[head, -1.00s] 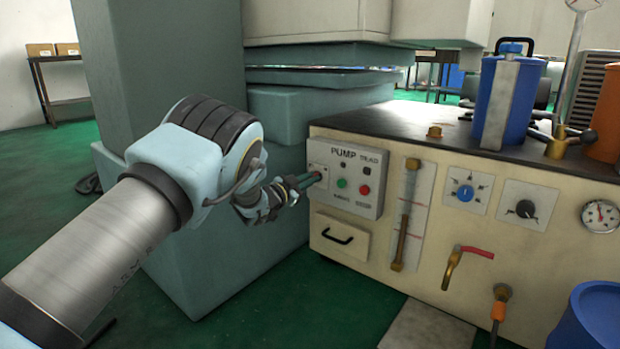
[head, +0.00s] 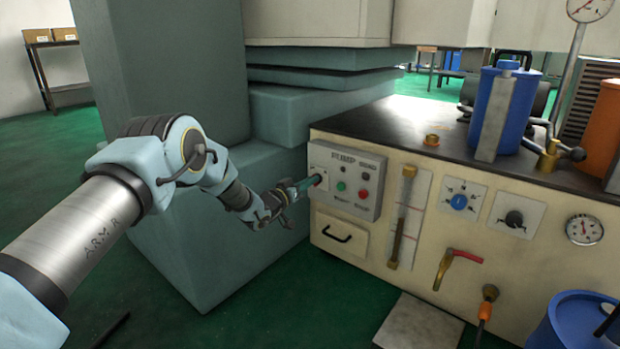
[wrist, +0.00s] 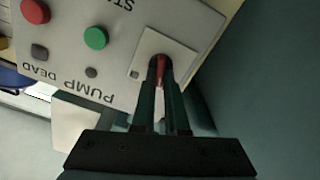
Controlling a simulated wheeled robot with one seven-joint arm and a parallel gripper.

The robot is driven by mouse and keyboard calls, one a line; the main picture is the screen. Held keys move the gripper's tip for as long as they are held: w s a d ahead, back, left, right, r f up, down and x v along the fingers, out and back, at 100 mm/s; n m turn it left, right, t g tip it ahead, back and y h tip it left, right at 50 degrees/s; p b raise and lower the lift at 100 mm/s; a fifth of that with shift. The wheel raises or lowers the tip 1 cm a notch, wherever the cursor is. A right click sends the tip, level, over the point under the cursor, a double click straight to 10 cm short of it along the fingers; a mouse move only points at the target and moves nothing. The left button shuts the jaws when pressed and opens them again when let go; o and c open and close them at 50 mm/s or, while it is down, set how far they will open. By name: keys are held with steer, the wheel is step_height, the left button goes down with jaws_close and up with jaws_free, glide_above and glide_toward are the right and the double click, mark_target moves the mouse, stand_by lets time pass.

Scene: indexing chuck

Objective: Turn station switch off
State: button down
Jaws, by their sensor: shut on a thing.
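A grey control box (head: 345,182) is mounted on the front of the cream machine, with a green button (head: 341,186), a red button (head: 363,193) and dark round parts. At its left side is a pale switch plate (wrist: 140,58) with a red switch lever (wrist: 160,68), seen in the wrist view. My gripper (wrist: 162,72) reaches in from the left, its two dark green fingers closed around the red lever. In the head view my gripper (head: 312,182) meets the box's left side. The fingertips hide part of the lever.
A teal machine column and block (head: 215,235) stand close behind and beside my arm. Right of the box are a sight tube (head: 402,215), a blue knob (head: 459,201), a black knob (head: 514,218) and a red-handled valve (head: 455,262).

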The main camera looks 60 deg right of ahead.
steer(key=shift+n, duration=0.9)
steer(key=shift+f, duration=0.1)
steer(key=c, duration=0.9)
jaws_free()
steer(key=shift+c, duration=0.2)
steer(key=a+p, duration=0.4)
steer(key=a, duration=0.6)
steer(key=shift+w+a, duration=0.35)
steer(key=shift+a, duration=0.05)
